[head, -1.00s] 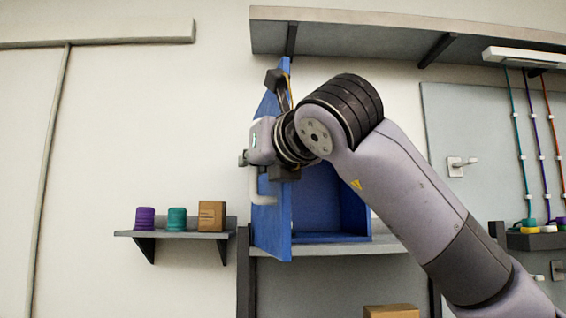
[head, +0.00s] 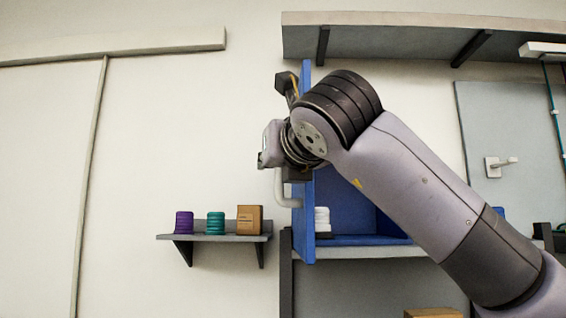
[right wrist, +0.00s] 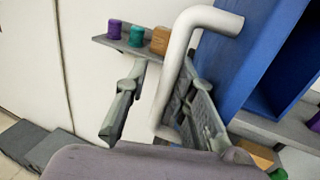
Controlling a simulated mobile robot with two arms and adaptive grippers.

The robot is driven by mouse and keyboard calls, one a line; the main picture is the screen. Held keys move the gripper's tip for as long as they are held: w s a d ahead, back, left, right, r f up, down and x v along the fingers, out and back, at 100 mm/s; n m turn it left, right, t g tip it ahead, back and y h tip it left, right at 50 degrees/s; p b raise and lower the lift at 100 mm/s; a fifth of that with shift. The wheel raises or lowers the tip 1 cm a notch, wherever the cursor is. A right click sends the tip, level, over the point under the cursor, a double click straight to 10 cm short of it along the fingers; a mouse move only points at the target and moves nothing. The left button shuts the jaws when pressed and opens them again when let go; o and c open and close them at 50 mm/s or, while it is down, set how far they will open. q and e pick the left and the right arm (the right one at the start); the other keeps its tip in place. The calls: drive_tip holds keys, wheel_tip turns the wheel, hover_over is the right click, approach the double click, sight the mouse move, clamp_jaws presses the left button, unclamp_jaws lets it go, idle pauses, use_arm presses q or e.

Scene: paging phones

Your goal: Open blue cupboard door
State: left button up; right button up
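The blue cupboard door (head: 307,160) stands swung out, almost edge-on in the head view, with the blue cupboard interior (head: 350,205) open to its right. Its pale bar handle (head: 286,199) is on the door's left face; the handle also shows large in the right wrist view (right wrist: 176,75). My right gripper (right wrist: 162,108) has its two fingers spread, with the handle between them and visible gaps beside it. Contact with the handle cannot be told. In the head view my right arm covers part of the door and cupboard. My left gripper is not in view.
A small wall shelf (head: 215,238) left of the door holds a purple stack (head: 184,222), a teal stack (head: 215,222) and a brown box (head: 249,219). A white stack (head: 322,221) sits inside the cupboard. A long shelf (head: 400,22) hangs above. The wall at left is clear.

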drive_tip(key=shift+w+d+r, duration=0.1)
drive_tip(key=shift+w, duration=0.2)
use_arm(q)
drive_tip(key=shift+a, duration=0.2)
use_arm(e)
drive_tip(key=shift+s, duration=0.3)
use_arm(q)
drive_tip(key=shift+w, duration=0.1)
use_arm(e)
drive_tip(key=v, duration=1.1)
drive_tip(key=shift+s, duration=0.25)
drive_tip(key=shift+d, duration=0.15)
